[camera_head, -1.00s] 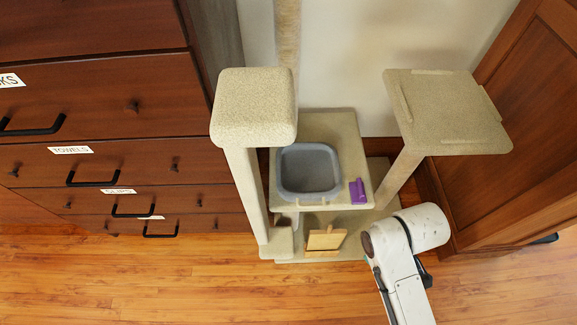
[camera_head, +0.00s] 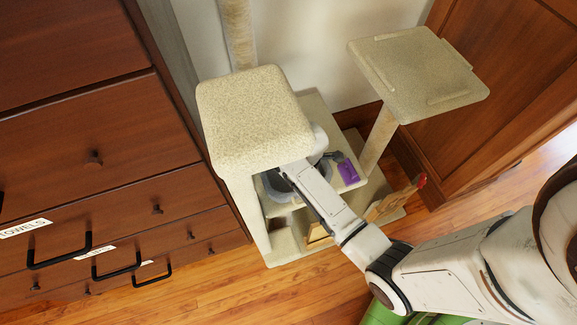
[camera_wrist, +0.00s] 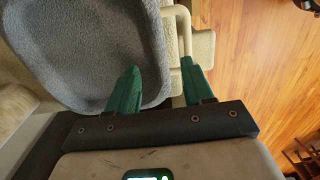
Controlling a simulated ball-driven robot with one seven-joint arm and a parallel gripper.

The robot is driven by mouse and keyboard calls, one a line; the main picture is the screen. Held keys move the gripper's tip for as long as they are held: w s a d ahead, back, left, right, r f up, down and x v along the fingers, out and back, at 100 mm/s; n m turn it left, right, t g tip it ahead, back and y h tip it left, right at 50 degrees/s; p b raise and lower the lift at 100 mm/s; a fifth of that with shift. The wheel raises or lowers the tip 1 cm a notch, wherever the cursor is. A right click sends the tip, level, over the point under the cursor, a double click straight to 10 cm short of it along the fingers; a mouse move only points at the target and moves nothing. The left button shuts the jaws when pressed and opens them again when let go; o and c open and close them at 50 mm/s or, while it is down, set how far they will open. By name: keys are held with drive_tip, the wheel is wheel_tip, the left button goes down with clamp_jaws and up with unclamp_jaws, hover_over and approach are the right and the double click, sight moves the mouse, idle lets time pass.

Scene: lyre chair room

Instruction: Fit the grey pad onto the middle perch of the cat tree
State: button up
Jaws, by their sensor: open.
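The grey pad (camera_wrist: 92,45), a rounded square with a raised rim, fills the upper left of the wrist view. In the head view it lies on a lower beige platform (camera_head: 311,106) of the cat tree, largely hidden by my arm and the tall foreground perch. I cannot tell which platform counts as the middle perch. My gripper (camera_wrist: 158,85) is open, with green fingers. In the wrist view its left finger overlaps the pad's inside and its right finger is past the pad's rim, beside a cream loop (camera_wrist: 186,38). Contact with the rim is unclear.
The tall perch (camera_head: 250,105) stands close to my forearm. Another perch (camera_head: 418,72) with raised edge strips stands to the right. A purple object (camera_head: 348,171) lies beside the pad. Drawers (camera_head: 100,170) stand left; a wooden cabinet (camera_head: 510,80) stands right. Wood floor (camera_head: 215,290) is open in front.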

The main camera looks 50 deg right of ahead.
drive_tip(key=shift+d+f+b, duration=0.15)
drive_tip(key=shift+f+b, duration=0.65)
drive_tip(key=shift+f, duration=2.75)
drive_tip(key=shift+s, duration=0.1)
clamp_jaws()
